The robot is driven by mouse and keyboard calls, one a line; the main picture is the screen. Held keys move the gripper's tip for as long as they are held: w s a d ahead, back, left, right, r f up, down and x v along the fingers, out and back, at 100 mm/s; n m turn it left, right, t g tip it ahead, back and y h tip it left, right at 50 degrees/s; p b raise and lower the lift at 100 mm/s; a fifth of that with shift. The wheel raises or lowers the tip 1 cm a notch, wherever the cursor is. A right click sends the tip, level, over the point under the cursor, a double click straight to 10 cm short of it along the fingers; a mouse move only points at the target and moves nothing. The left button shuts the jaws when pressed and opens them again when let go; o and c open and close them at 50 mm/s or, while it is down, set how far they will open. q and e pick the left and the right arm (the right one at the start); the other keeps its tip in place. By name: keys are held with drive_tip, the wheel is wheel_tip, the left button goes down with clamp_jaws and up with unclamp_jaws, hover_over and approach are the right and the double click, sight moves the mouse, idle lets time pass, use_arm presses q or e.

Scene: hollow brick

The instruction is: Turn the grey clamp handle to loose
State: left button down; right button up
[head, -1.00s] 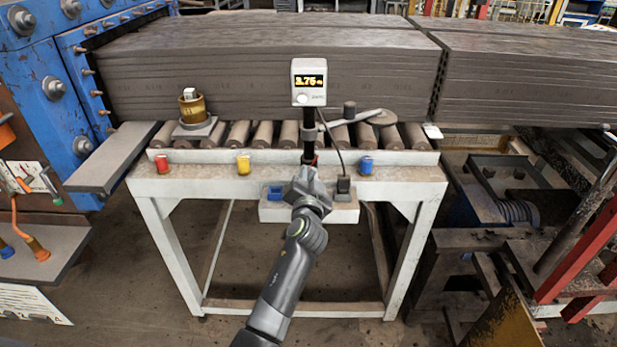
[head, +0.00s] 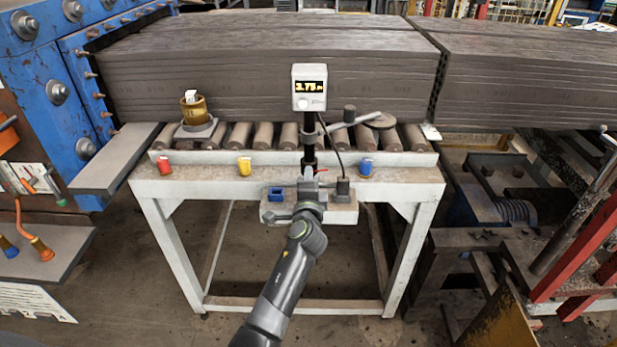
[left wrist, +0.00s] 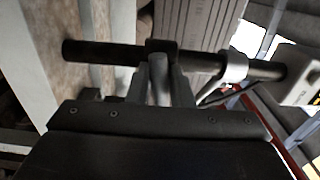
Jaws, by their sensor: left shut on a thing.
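A black upright post (head: 309,130) stands at the front of the roller table and carries a white display box (head: 309,88). In the left wrist view the post (left wrist: 105,52) runs across the picture, with a dark clamp collar around it. My left gripper (head: 309,180) is at the lower part of the post. In the left wrist view its fingers (left wrist: 160,85) are shut on the grey clamp handle (left wrist: 158,72), which points from the collar toward my palm. The handle's far end is hidden between the fingers. My right gripper is not in view.
A silver ring (left wrist: 235,66) sits farther along the post. A grey rod (head: 350,122) reaches right from the post over the rollers. Red (head: 164,165), yellow (head: 244,166) and blue (head: 366,167) pieces line the table's front. A white shelf (head: 335,214) hangs below the post.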

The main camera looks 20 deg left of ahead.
use_arm(q)
drive_tip(key=shift+m, duration=0.9)
drive_tip(key=shift+p, duration=0.3)
drive_tip(key=c, duration=1.3)
unclamp_jaws()
drive_tip(key=shift+f, duration=0.1)
